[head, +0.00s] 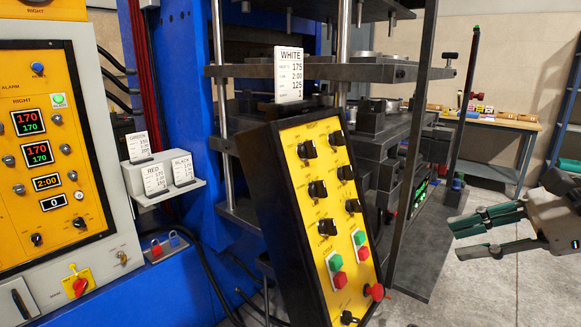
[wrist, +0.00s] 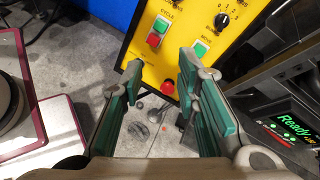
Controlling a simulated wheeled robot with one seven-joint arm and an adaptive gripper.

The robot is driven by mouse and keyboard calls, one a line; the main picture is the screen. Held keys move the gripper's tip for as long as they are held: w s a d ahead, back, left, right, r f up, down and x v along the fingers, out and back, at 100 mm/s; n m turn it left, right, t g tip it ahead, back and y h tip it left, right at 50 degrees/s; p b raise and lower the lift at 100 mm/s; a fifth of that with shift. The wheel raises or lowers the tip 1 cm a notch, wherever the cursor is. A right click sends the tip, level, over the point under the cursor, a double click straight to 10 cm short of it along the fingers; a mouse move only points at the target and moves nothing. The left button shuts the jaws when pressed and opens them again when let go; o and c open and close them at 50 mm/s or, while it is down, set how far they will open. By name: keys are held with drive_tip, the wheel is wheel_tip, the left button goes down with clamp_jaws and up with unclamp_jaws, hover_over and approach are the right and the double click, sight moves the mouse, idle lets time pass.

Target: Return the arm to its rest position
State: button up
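My gripper (head: 480,227) is at the right edge of the head view, beside the press and above the grey floor. Its green-padded fingers point left and are spread apart with nothing between them. In the wrist view my gripper (wrist: 158,85) also shows open and empty. The yellow control box (head: 315,205) stands to the left of my gripper, with clear air between them. In the wrist view the box (wrist: 185,45) lies beyond the fingertips, with its red emergency button (wrist: 167,87) seen between the fingers. Most of my arm is out of view.
The blue press (head: 178,80) with its dark plates stands behind the control box. A yellow panel (head: 45,130) is at the left. Cards stand in a white holder (head: 165,190), and a WHITE card (head: 289,75) is above the box. A workbench (head: 500,122) is at the back right. Floor is open at right.

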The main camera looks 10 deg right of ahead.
drive_tip(key=s+a+f+n+g+h, duration=0.1)
drive_tip(key=s+a+f+n+h, duration=0.1)
drive_tip(key=a+n, duration=0.6)
drive_tip(key=s+a+f+n+g+h, duration=0.2)
drive_tip(key=s+a+n+h, duration=0.3)
drive_tip(key=n, duration=0.8)
drive_tip(key=a+h, duration=0.2)
drive_tip(key=a, duration=0.1)
drive_tip(key=shift+s+a+f, duration=0.15)
drive_tip(key=shift+s+f, duration=0.05)
drive_tip(key=shift+s, duration=0.1)
